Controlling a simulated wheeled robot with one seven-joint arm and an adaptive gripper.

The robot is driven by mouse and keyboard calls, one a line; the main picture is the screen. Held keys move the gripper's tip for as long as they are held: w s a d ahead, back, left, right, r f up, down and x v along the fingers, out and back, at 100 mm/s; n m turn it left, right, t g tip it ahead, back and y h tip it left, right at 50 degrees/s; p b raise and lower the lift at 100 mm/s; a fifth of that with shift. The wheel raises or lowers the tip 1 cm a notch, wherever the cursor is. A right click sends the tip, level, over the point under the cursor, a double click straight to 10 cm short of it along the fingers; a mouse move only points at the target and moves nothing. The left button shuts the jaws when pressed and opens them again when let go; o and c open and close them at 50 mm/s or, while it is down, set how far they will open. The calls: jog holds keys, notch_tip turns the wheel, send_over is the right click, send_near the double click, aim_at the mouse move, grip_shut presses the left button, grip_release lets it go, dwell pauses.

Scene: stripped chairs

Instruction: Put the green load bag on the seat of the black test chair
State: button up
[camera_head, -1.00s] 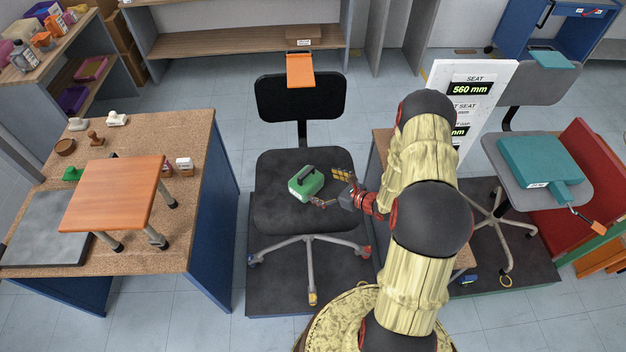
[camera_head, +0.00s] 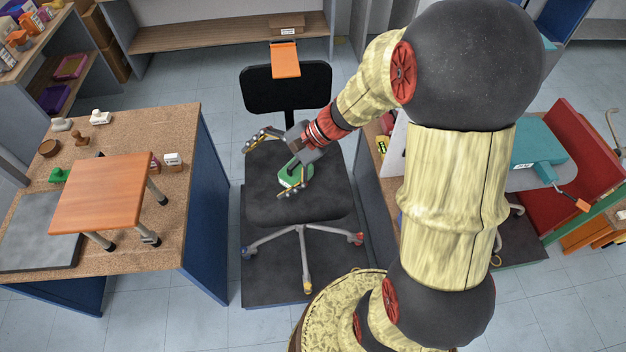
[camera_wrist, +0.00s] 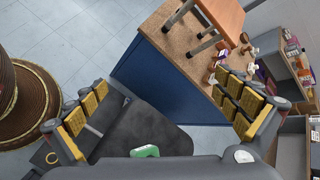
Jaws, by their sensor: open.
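The green load bag (camera_head: 297,179) rests on the black seat of the black test chair (camera_head: 325,200), partly hidden behind my gripper. My gripper (camera_head: 265,171) is open, its two fingers spread, over the seat around the bag's place in the picture. No finger is visibly closed on the bag. In the wrist view a small piece of the green bag (camera_wrist: 146,151) shows at the bottom edge, below my open gripper (camera_wrist: 163,100). The black seat (camera_wrist: 150,130) shows between the fingers there.
A cork-topped table (camera_head: 180,125) with an orange-topped stool (camera_head: 100,192) stands left of the chair. An orange tag (camera_head: 285,60) hangs on the chair's backrest. A grey chair with a teal pad (camera_head: 537,142) and a red panel (camera_head: 585,150) stand at right.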

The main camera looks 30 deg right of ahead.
jog(key=s+d+r+n+t+h, duration=0.1)
jog(key=s+r+n+h, duration=0.3)
jog(key=s, duration=0.5)
jog(key=s+d+r+n+t+h, duration=0.1)
jog(key=s+d+r+n+h, duration=0.1)
jog(key=s+r+n+h, duration=0.3)
jog(key=s+r+n, duration=0.3)
jog(key=r+n, duration=0.1)
jog(key=r, duration=0.2)
jog(key=shift+s+d, duration=0.35)
jog(key=shift+d, duration=0.05)
